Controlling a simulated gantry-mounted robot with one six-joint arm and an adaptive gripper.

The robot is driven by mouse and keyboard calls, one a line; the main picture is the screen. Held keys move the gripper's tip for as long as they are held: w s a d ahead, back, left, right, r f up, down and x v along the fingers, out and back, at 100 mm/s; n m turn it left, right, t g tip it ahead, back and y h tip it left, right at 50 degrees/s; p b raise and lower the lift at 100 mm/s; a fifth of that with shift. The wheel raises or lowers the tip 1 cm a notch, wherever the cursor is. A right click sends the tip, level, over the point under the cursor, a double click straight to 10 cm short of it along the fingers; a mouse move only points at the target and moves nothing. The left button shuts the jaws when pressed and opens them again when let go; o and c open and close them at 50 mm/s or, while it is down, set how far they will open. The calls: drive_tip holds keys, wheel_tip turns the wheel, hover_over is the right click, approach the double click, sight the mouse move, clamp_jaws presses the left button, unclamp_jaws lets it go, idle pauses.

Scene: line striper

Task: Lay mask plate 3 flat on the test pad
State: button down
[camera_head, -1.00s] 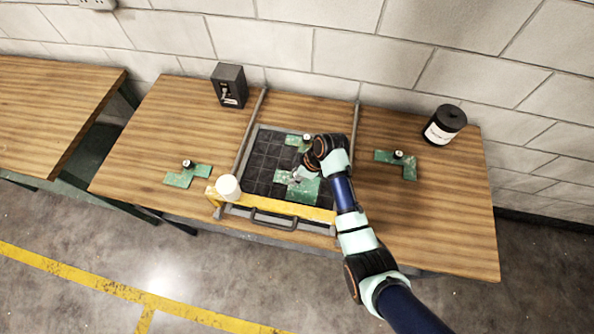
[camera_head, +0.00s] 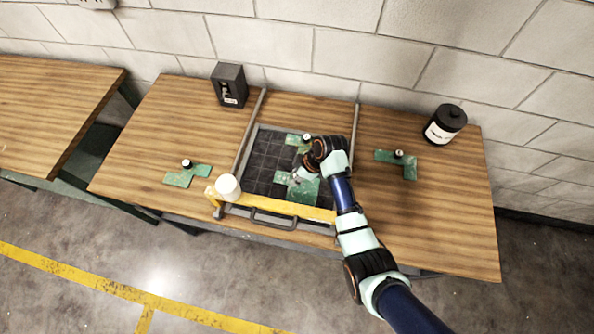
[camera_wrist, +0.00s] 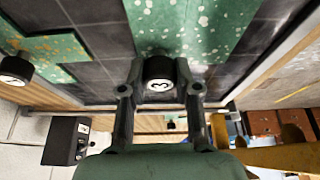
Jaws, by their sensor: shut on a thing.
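My gripper (camera_head: 298,176) is over the dark gridded test pad (camera_head: 262,172). In the wrist view its two fingers (camera_wrist: 160,90) are shut on the black knob of a speckled green plate (camera_wrist: 190,28). The knob's pale label looks like a 3 turned sideways. In the head view this plate (camera_head: 303,192) is at the front right of the pad, partly hidden by my gripper. I cannot tell whether it touches the pad. Another green plate (camera_head: 294,139) with a knob lies on the pad's back part; it shows at the left in the wrist view (camera_wrist: 48,47).
A green plate (camera_head: 182,178) lies left of the pad and another (camera_head: 409,168) lies right of it. A yellow bar (camera_head: 280,206) crosses the front between grey rails, with a white cylinder (camera_head: 228,187) at its left. A black box (camera_head: 230,85) and black jar (camera_head: 445,124) stand behind.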

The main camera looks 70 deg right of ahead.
drive_tip(key=shift+f, duration=0.2)
idle(0.7)
drive_tip(key=shift+f, duration=0.3)
drive_tip(key=shift+c, duration=1.7)
unclamp_jaws()
drive_tip(key=shift+r, duration=0.1)
wheel_tip(320, 180, up, 8)
drive_tip(key=p, duration=0.7)
drive_tip(key=shift+p, duration=0.35)
